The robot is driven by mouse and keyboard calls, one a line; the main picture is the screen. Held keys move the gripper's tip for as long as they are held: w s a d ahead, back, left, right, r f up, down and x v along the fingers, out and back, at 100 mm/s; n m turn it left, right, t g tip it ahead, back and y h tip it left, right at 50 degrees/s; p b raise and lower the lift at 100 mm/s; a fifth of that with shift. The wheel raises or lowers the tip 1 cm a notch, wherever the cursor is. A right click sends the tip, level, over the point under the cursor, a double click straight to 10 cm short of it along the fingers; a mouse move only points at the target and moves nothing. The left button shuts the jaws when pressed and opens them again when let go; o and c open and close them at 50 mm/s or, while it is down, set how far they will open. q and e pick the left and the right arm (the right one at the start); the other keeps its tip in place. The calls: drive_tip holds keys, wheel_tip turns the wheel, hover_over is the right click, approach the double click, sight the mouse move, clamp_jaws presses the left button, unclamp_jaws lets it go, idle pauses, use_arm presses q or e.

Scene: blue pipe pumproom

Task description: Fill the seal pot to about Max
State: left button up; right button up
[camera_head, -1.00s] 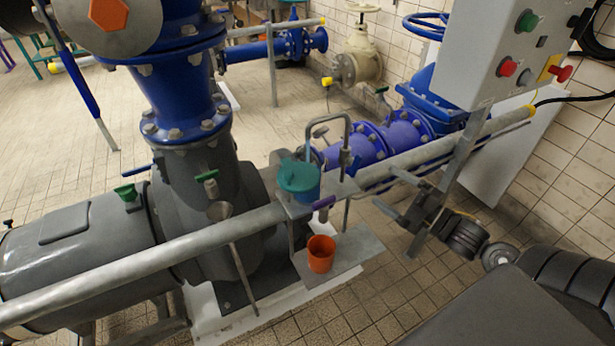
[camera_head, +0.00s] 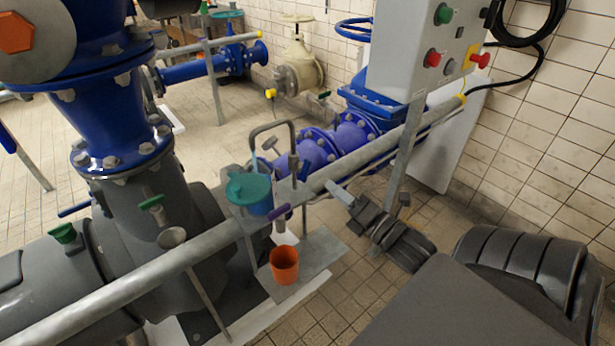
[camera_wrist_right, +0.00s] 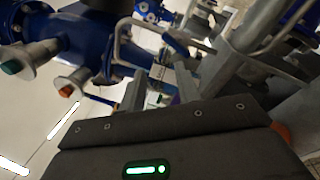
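A blue pot with a teal lid (camera_head: 250,187), which looks like the seal pot, sits at a bracket on the grey rail. The lid looks closed, so the level and any Max mark are hidden. A grey bent pipe (camera_head: 272,126) rises behind it, and a purple handle (camera_head: 281,212) is at its right. An orange cup (camera_head: 285,265) stands upright on a grey plate (camera_head: 318,258) below. My right gripper (camera_head: 345,196) is right of the pot, near the rail and apart from the cup. Its fingers look parted and empty in the right wrist view (camera_wrist_right: 160,92). My left gripper is out of view.
The long grey rail (camera_head: 105,278) crosses in front of the pump. A control box (camera_head: 425,50) with buttons stands at the upper right. Tiled floor (camera_head: 330,315) is open below the plate.

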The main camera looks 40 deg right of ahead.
sight(308, 172)
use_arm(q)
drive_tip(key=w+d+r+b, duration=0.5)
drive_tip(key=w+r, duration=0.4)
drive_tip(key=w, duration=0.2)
use_arm(e)
drive_tip(key=w+n, duration=0.1)
drive_tip(key=n, duration=0.1)
drive_tip(key=w+f+n+g+h, duration=0.1)
drive_tip(key=w+n, duration=0.3)
drive_tip(key=n, duration=0.1)
drive_tip(key=shift+w+d+f, duration=0.2)
drive_tip(key=shift+w+f, duration=0.05)
drive_tip(key=w+b, duration=0.2)
drive_tip(key=shift+w+b, duration=0.25)
drive_tip(key=shift+b, duration=0.1)
drive_tip(key=w+b, duration=0.2)
drive_tip(key=b, duration=0.1)
drive_tip(key=shift+r, duration=0.1)
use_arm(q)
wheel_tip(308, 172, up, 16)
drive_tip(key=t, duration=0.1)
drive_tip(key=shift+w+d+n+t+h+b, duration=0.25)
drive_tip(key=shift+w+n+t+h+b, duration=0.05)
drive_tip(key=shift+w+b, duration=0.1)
use_arm(e)
drive_tip(key=shift+w+d+r, duration=0.1)
drive_tip(key=shift+w, duration=0.05)
clamp_jaws()
